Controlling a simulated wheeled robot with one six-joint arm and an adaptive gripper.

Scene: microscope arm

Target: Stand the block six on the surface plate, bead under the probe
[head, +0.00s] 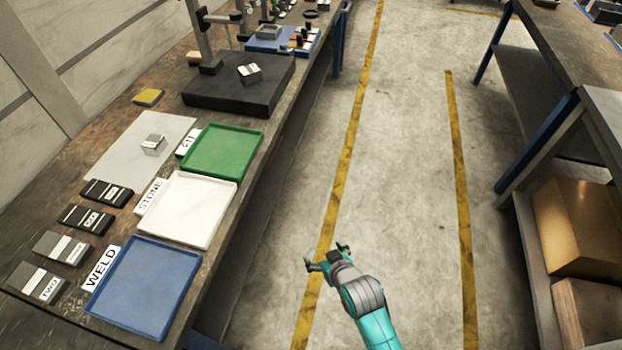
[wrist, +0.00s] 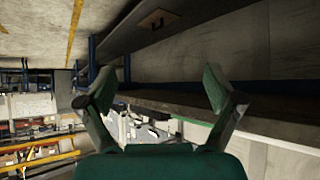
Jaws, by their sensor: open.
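The dark surface plate (head: 215,95) lies on the workbench at the upper left of the head view. A small light metal block (head: 249,73) is on it. A stand with an upright column (head: 203,35) rises at the plate's back edge; its probe tip cannot be made out. Another small metal block (head: 153,145) sits on the pale grey mat (head: 118,145). No number six is readable on either block, and no bead can be made out. My gripper (head: 327,257) is open and empty over the aisle, right of the bench. Its spread fingers show in the wrist view (wrist: 165,95).
Green (head: 222,151), white (head: 187,208) and blue (head: 144,288) trays line the bench's front edge, with labels FIT, STONE and WELD. Several dark and grey labelled blocks (head: 85,218) lie behind them. A yellow pad (head: 148,97) is nearby. The aisle floor (head: 400,150) is clear.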

